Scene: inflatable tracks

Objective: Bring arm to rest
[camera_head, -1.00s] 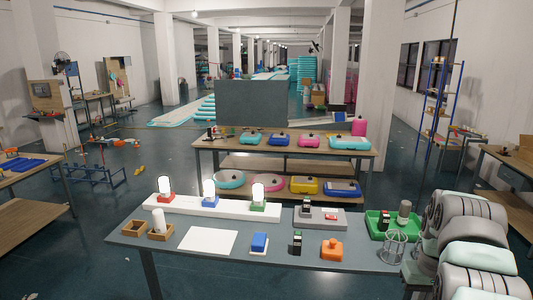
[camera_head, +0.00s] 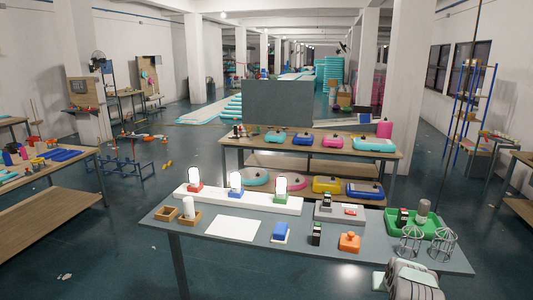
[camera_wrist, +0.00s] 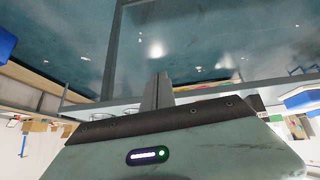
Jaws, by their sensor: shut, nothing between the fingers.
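My gripper (camera_wrist: 157,92) shows in the wrist view as two grey fingers pressed together, empty, beyond my pale green wrist housing. Blurred dark floor and a table edge lie behind it. In the head view, part of my grey and pale green arm (camera_head: 413,280) is low at the front right, in front of the grey table's (camera_head: 190,233) near edge. The gripper itself cannot be made out in the head view. Nothing is held.
The table bears a white lamp base (camera_head: 260,205), a white sheet (camera_head: 232,228), a blue-topped block (camera_head: 281,230), an orange block (camera_head: 349,242), a green tray (camera_head: 429,233) and wire cages (camera_head: 444,243). A wooden table (camera_head: 235,150) stands behind.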

